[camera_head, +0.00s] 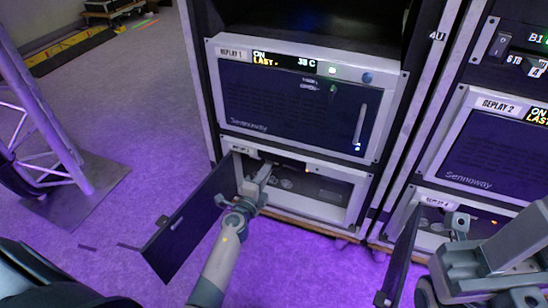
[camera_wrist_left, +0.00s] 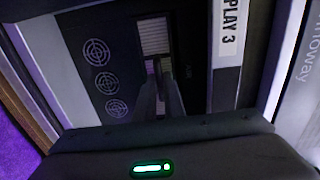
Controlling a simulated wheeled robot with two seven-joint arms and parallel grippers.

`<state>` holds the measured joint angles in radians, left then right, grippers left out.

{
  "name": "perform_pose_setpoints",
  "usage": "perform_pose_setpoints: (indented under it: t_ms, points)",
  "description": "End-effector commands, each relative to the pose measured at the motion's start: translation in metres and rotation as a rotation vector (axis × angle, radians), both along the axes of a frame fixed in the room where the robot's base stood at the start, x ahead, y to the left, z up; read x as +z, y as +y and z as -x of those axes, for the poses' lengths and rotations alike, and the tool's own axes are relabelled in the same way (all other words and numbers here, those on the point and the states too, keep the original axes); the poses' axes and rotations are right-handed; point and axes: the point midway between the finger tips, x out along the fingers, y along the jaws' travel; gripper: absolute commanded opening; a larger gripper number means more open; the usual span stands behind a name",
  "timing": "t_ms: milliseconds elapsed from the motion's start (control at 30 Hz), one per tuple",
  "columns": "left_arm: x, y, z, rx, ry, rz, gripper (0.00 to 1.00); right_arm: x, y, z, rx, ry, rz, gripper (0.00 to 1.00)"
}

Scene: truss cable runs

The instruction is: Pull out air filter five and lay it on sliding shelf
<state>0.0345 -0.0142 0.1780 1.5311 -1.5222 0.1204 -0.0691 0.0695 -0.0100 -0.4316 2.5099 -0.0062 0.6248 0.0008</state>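The lower left unit, labelled Replay 3 in the left wrist view (camera_wrist_left: 228,35), has its front door (camera_head: 190,222) swung open to the left. My left gripper (camera_head: 262,172) reaches into its open front. In the left wrist view, a pale pleated panel (camera_wrist_left: 154,36), which looks like an air filter, sits in a dark slot. My left fingers (camera_wrist_left: 158,80) point at its lower part, close together, with a light strip between them. I cannot tell whether they grip it. No number five is readable, and I cannot make out a sliding shelf. My right arm (camera_head: 490,262) is at lower right; its fingertips are unclear.
Replay 1 (camera_head: 290,105) is shut above the open unit. A second rack with Replay 2 (camera_head: 485,150) stands at right; below it, another door (camera_head: 402,262) is open near my right arm. A truss stand (camera_head: 40,130) is at left.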

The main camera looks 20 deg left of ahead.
Motion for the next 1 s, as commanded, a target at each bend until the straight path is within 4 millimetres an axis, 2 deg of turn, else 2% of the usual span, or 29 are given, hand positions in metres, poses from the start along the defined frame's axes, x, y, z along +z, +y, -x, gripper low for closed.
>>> perform_pose_setpoints:
  t_ms: [1000]
  points:
    - [0.002, -0.001, 0.019, 0.0, -0.001, 0.0, 0.0, 0.004, 0.0, 0.0, 0.0, -0.001, 0.006, 0.31]
